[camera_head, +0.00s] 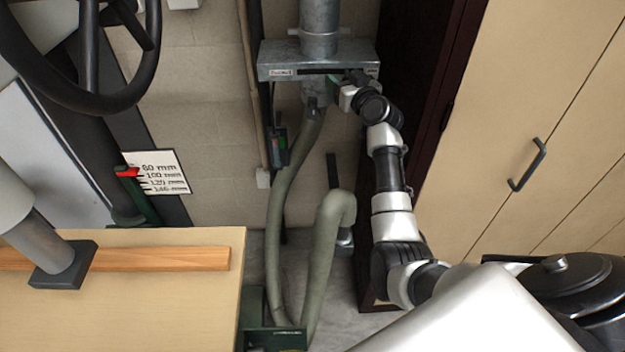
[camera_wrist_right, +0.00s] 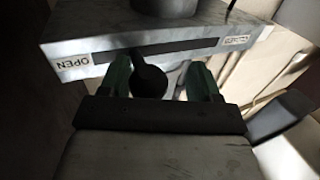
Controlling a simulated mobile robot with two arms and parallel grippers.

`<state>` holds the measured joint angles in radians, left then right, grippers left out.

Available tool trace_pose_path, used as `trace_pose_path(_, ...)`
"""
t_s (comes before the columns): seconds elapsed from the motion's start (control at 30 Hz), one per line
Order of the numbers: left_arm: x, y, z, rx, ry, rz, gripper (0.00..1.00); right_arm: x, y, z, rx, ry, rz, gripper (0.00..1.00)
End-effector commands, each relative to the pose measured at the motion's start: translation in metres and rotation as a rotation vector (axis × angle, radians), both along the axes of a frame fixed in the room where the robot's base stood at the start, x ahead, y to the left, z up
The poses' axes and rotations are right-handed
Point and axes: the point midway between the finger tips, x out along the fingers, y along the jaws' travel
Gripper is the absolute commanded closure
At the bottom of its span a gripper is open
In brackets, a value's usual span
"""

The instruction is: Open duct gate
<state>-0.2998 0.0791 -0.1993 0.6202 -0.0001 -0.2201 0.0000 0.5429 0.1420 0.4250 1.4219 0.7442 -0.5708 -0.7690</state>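The duct gate is a grey metal box (camera_head: 320,62) on a vertical round duct, with a dark slot along its front. In the wrist view the gate (camera_wrist_right: 85,45) carries a label reading OPEN near its left end and a small unreadable label at its right. A dark round knob (camera_wrist_right: 149,81) on a stem comes out of the slot, nearer the OPEN end. My right gripper (camera_wrist_right: 160,78) has its green fingers apart on either side of the knob. The knob is closer to the left finger, with a gap to the right one; contact is unclear. My left gripper is out of view.
A green flexible hose (camera_head: 280,225) hangs below the gate. A dark handwheel (camera_head: 85,50) and a sign with mm sizes (camera_head: 165,172) are at left. A wooden table (camera_head: 120,310) fills the lower left. Beige cabinets (camera_head: 500,130) stand close to the right arm.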

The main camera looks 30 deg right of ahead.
Motion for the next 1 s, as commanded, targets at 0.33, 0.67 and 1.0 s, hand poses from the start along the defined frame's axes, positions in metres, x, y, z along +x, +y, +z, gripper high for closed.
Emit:
trace_pose_path(0.33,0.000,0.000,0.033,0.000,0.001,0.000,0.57,0.032,0.067,0.005,0.008,-0.001,0.005,0.38)
trace_pose_path(0.67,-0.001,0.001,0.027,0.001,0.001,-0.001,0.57,-0.006,0.081,-0.002,-0.004,0.001,0.000,0.38)
trace_pose_path(1.0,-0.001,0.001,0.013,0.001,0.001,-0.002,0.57,-0.072,0.085,-0.002,-0.003,0.001,0.000,0.38)
